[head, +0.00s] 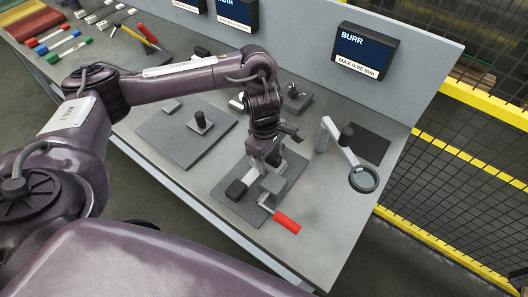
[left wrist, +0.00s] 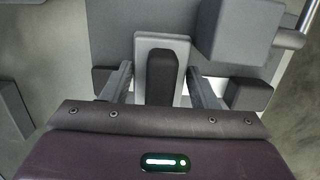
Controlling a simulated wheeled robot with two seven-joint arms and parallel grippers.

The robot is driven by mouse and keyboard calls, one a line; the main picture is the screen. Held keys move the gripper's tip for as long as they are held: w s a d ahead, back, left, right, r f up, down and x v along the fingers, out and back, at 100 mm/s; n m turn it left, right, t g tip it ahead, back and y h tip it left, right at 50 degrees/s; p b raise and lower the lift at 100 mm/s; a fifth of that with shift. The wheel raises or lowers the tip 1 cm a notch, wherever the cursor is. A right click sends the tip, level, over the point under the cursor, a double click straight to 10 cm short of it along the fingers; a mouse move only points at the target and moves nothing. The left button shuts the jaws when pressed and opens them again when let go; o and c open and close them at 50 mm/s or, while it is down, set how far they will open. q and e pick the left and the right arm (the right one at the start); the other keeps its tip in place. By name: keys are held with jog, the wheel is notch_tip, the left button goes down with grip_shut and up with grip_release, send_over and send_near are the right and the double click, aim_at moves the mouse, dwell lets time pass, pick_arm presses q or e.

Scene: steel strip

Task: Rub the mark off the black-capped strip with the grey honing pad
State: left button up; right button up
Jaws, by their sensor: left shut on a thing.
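My left gripper (head: 268,158) is over the clamp fixture near the bench's front edge. In the left wrist view its fingers (left wrist: 160,88) are on either side of the dark grip of the grey honing pad (left wrist: 150,43), and it is shut on the pad. The black end cap (head: 237,189) of the strip shows at the fixture's left. The gripper and pad hide most of the strip, and I cannot see the mark or tell whether the pad touches it. My right gripper is not in view.
The fixture's clamp block (head: 273,188) has a red handle (head: 287,222). A grey mat (head: 165,140) to the left holds a block with a black knob (head: 200,122). A stand with a ring (head: 363,180) is on the right. A BURR display (head: 362,52) is behind.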

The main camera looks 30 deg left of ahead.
pick_arm(q)
jog(key=shift+w+a+b, duration=0.2)
jog(key=shift+a+b, duration=0.2)
jog(key=shift+a, duration=1.35)
jog(key=shift+s+d+p, duration=0.15)
jog(key=shift+d, duration=0.8)
jog(key=shift+s+d+p, duration=0.1)
jog(key=shift+d+p, duration=0.05)
jog(key=shift+d, duration=0.75)
jog(key=shift+w+a, duration=0.15)
jog(key=shift+a, duration=0.8)
notch_tip(320, 180, up, 7)
jog(key=p, duration=0.6)
jog(key=shift+r, duration=0.1)
